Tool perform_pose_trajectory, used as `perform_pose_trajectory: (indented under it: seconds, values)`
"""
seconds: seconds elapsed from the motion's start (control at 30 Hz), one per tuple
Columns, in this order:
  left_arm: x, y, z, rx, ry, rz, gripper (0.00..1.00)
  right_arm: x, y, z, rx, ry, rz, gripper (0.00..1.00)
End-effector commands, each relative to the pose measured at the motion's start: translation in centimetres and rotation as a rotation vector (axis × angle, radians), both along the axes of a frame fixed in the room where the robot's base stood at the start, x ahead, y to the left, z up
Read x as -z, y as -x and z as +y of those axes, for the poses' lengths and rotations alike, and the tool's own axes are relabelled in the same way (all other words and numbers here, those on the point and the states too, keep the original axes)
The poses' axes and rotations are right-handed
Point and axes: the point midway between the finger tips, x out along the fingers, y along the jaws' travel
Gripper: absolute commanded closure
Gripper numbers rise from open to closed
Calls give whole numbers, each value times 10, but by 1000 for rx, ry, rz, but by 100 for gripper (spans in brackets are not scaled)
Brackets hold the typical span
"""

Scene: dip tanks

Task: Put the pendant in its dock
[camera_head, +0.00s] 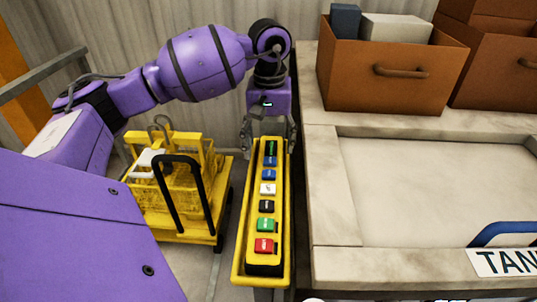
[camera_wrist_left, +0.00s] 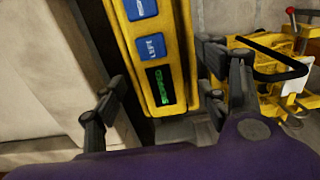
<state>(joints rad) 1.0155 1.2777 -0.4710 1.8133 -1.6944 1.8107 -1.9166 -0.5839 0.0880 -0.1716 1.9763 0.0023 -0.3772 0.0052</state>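The pendant (camera_head: 267,206) is a long yellow box with a row of coloured buttons and a green-lit panel at its far end. It lies lengthwise, buttons up, inside the yellow trough-shaped dock (camera_head: 240,262), whose rims show along both sides. My left gripper (camera_head: 268,137) is at the far end, its fingers spread on either side. In the left wrist view the pendant's end (camera_wrist_left: 163,85) shows between the fingers of my left gripper (camera_wrist_left: 160,100), with gaps beside it. How deep the pendant sits is hard to tell. My right gripper is out of view.
A yellow cart (camera_head: 184,222) with a black handle stands left of the dock. A pale stone-topped tank counter (camera_head: 330,210) runs close along the right. Orange-brown bins (camera_head: 370,80) stand on its far part. My purple arm spans the upper left.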

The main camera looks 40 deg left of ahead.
Motion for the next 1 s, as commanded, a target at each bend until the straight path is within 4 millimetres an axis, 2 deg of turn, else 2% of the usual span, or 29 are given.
perform_pose_trajectory:
  seconds: [0.2,0.4,0.6,1.0]
  values:
    - [-47,-1,0,0,1,1,33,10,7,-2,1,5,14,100]
    - [-78,-1,0,0,1,3,33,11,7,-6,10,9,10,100]
    - [-88,0,0,0,1,5,33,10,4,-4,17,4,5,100]
    - [-88,0,0,0,1,4,33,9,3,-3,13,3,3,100]
